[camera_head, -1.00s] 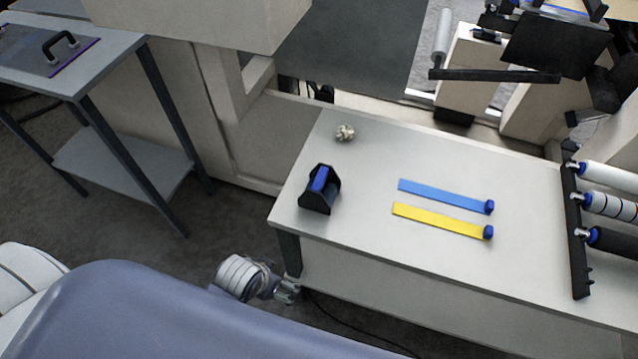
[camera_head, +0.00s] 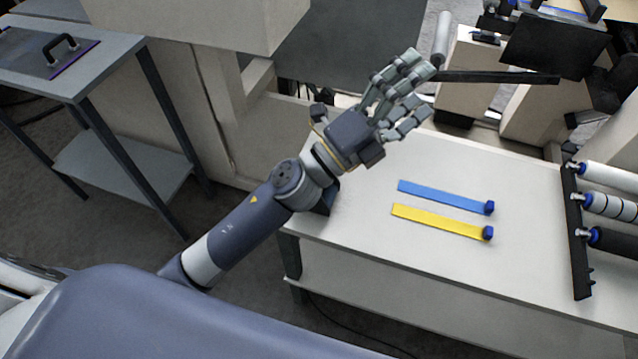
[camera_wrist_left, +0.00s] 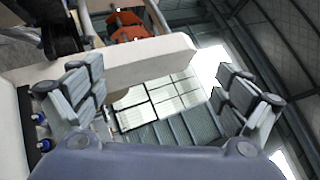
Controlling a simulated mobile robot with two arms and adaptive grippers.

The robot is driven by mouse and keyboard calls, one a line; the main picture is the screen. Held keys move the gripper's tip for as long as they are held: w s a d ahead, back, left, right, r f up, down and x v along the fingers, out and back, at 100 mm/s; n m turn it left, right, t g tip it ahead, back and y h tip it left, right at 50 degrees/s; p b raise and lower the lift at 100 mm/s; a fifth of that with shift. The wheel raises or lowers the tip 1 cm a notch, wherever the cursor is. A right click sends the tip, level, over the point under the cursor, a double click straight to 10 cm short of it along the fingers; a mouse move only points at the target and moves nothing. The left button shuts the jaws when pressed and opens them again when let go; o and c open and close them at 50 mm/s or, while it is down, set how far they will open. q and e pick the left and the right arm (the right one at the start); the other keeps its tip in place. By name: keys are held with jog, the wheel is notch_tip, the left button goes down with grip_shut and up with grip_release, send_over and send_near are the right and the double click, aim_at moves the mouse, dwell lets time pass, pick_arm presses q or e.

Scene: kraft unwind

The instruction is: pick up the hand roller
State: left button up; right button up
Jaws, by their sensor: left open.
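Several rollers sit on a rack at the right of the table: a white roller (camera_head: 610,176), a dark-banded white roller (camera_head: 612,205) and a black roller (camera_head: 612,241). I cannot tell which thing is the hand roller. My left gripper (camera_head: 424,94) is open and empty, raised above the back part of the table, well left of the rack. Its spread fingers also show in the left wrist view (camera_wrist_left: 160,100), with nothing between them. My left forearm covers most of a black holder (camera_head: 326,200) at the table's left end. My right gripper is out of view.
The grey table (camera_head: 400,272) holds a blue strip (camera_head: 440,195) and a yellow strip (camera_head: 435,219), each with a blue end. The black rack bar (camera_head: 576,240) bounds the right. A machine with a dark arm (camera_head: 500,77) stands behind. The table's front is clear.

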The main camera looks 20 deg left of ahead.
pick_arm(q)
jog(key=s+d+f+m+g+h, duration=0.1)
jog(key=s+d+f+m+g, duration=0.3)
jog(key=m+g, duration=0.45)
jog(key=s+d+f+m+g+h, duration=0.1)
jog(key=s+d+f+m+g, duration=0.15)
jog(key=d+m+g, duration=0.6)
jog(key=m+y, duration=0.9)
jog(key=y, duration=0.9)
send_near(321, 207)
jog(key=w, duration=0.1)
jog(key=w+a+r, duration=0.1)
jog(key=w, duration=0.1)
jog(key=shift+w+a+r, duration=0.25)
jog(key=shift+w+r, duration=0.05)
jog(key=shift+r, duration=0.05)
jog(key=f, duration=0.2)
jog(key=f+p, duration=0.1)
jog(key=f, duration=0.1)
jog(key=shift+a+f, duration=0.25)
notch_tip(321, 207, down, 6)
jog(key=shift+r+p, duration=0.2)
jog(key=shift+p, duration=1.05)
jog(key=shift+f, duration=0.2)
jog(key=c, duration=1.3)
